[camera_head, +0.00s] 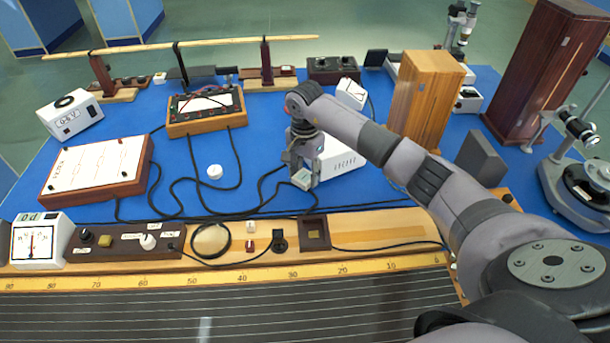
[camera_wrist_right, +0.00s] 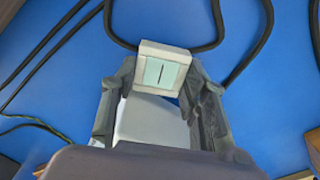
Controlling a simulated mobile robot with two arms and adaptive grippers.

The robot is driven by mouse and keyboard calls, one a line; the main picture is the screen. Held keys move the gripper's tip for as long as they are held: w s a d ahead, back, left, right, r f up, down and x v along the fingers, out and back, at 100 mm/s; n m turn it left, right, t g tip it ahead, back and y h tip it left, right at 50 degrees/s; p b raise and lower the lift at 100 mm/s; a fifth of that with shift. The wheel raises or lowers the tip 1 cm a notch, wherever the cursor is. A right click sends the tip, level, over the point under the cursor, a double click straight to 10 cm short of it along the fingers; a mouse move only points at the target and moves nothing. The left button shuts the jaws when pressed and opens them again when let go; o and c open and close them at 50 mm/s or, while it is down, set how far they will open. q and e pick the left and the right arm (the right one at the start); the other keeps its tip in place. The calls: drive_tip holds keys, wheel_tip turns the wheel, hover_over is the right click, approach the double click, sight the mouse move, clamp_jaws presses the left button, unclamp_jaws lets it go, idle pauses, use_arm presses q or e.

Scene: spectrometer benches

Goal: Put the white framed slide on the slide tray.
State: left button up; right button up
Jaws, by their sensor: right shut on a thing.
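The white framed slide (camera_head: 302,179) has a pale blue-green window with a thin dark line, clear in the right wrist view (camera_wrist_right: 163,71). My right gripper (camera_head: 306,167) is shut on it and holds it over the blue bench top, its fingers at the slide's sides in the wrist view (camera_wrist_right: 160,84). A small square brown wooden tray (camera_head: 314,247), which looks like the slide tray, sits on the wooden strip at the front, nearer the head camera than the slide. Its recess looks empty. My left gripper is not in view.
A white box (camera_head: 340,156) stands just behind my right gripper. Black cables (camera_head: 238,184) cross the bench around it. A black ring (camera_head: 211,240) and a small black block (camera_head: 279,241) lie left of the tray. A tall wooden box (camera_head: 425,95) stands behind my right arm.

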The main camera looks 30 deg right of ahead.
drive_tip(key=shift+f, duration=0.95)
drive_tip(key=o, duration=1.1)
